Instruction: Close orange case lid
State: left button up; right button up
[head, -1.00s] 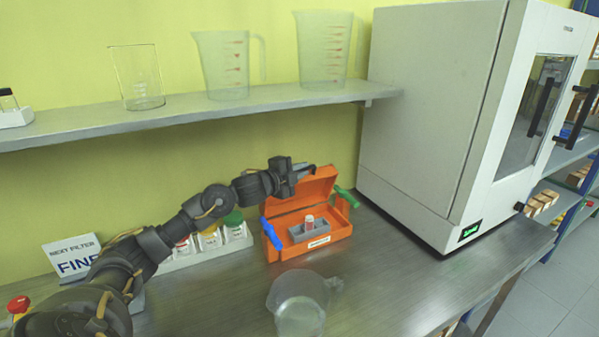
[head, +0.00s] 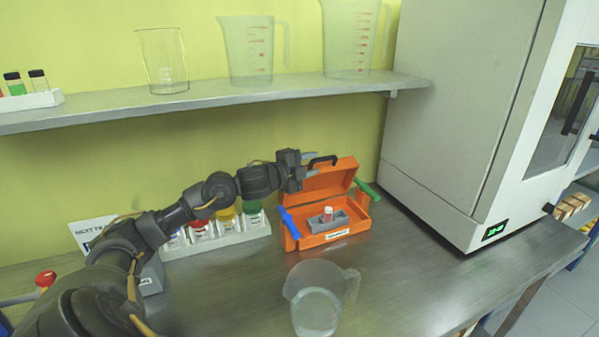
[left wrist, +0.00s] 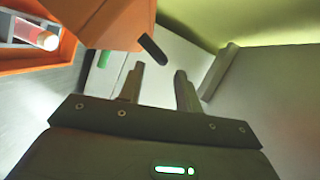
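The orange case (head: 322,205) stands on the bench with its lid (head: 328,178) raised and a black handle on the lid's top edge. Inside is a grey insert holding a small vial (head: 327,213) with a red label. My left gripper (head: 307,172) is at the upper left edge of the lid. In the left wrist view its two fingers (left wrist: 160,85) are apart with nothing between them. The lid (left wrist: 110,22) and its dark handle are just beyond the fingertips there. My right gripper is not in view.
A blue latch (head: 289,222) and a green latch (head: 367,190) stick out from the case sides. A rack of jars (head: 222,232) stands left, a clear jug (head: 316,297) in front, a large white cabinet (head: 460,110) right. A shelf (head: 220,98) hangs above.

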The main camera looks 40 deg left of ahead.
pick_arm(q)
jog(key=s+b, duration=0.1)
jog(key=s, duration=0.5)
jog(key=shift+s+a+r+b, duration=0.15)
jog(key=shift+a+r+b, duration=0.15)
jog(key=shift+r+b, duration=0.05)
jog(key=shift+c, duration=0.4)
